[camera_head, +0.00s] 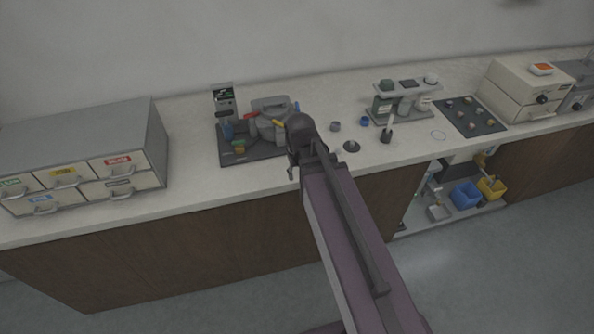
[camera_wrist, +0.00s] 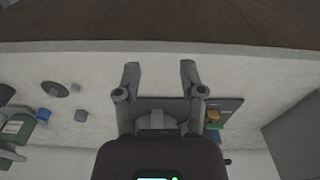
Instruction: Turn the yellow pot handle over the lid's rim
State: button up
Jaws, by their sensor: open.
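The mounting press (camera_head: 272,104) is a grey machine on a dark base plate (camera_head: 235,158), left of the middle of the counter in the head view. A small yellow bar (camera_head: 278,123) at its front looks like the pot handle; its exact place against the lid's rim is too small to tell. My gripper (camera_wrist: 159,67) is open and empty, its fingers spread above the counter's front edge. In the head view my arm's end hides the press's right front.
A drawer cabinet (camera_head: 85,155) stands left. A bottle rack (camera_head: 408,88), dark mat (camera_head: 468,116) and oven-like box (camera_head: 520,88) stand right. Counter between cabinet and press is clear.

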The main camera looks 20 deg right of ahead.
notch_tip(320, 180, down, 13)
jog(key=s+m+b, duration=0.1)
jog(key=s+b, duration=0.1)
jog(key=b, duration=1)
jog(key=shift+a+r, duration=0.1)
jog(key=shift+w, duration=0.1)
notch_tip(320, 180, up, 26)
jog(key=n+p, duration=0.8)
jog(key=p, duration=1.8)
send_over(279, 122)
jog(key=shift+g, duration=0.3)
notch_tip(279, 122, down, 14)
jog(key=b, duration=1.3)
jog(key=shift+r+b, duration=0.1)
jog(key=shift+b, duration=0.3)
